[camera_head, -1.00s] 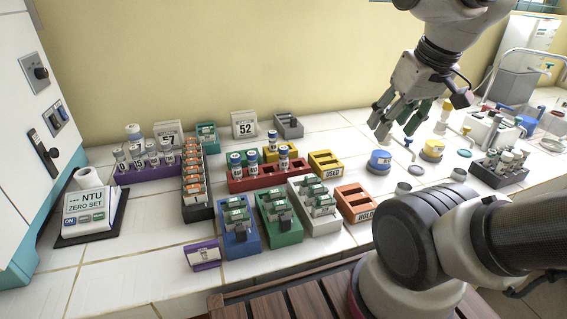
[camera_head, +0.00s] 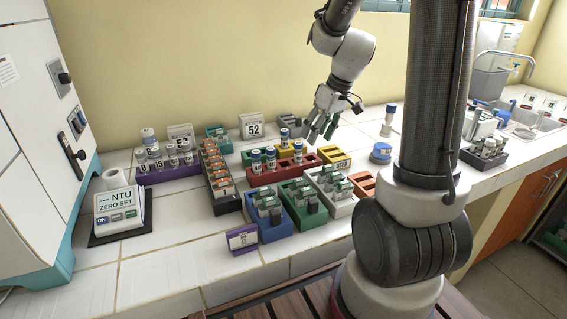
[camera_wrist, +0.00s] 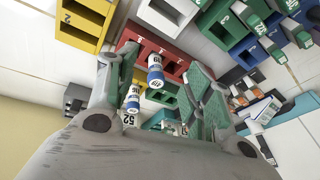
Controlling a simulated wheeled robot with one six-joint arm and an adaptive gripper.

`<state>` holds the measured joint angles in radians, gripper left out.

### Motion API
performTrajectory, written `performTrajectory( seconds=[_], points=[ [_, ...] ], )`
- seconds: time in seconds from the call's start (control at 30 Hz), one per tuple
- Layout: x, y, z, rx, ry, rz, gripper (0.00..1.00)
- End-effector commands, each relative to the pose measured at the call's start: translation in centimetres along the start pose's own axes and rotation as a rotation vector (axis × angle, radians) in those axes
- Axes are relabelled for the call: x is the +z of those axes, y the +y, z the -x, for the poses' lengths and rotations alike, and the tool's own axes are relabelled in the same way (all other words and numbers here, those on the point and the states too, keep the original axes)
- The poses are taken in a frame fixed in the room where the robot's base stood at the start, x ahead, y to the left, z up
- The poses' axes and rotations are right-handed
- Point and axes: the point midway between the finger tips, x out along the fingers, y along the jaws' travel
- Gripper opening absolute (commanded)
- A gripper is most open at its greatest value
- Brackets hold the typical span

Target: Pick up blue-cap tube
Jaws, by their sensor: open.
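My gripper (camera_head: 320,130) is open and empty, in the air above and behind the rack's right side. In the wrist view, a blue-banded tube (camera_wrist: 155,72) appears between my spread fingers, with no visible contact. Another tube (camera_wrist: 132,101) shows close to one finger.
A yellow rack (camera_head: 334,158) is right of the red one. Blue (camera_head: 277,228), green and white racks with tubes stand in front. A purple rack (camera_head: 168,174) is at the left.

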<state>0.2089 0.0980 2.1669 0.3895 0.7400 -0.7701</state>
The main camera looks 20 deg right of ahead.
Motion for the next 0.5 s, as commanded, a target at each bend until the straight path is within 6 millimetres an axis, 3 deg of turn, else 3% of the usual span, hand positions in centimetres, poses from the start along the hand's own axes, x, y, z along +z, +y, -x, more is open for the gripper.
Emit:
performTrajectory(
  seconds=[0.13, 0.33, 0.5],
  points=[
    [-2.6, 0.5, 0.6, 0.027, 0.079, 0.160, 0.51],
    [-3.0, 0.6, 0.5, 0.045, 0.096, 0.292, 0.51],
    [-3.1, 0.7, -1.3, 0.044, 0.093, 0.309, 0.51]
  ],
)
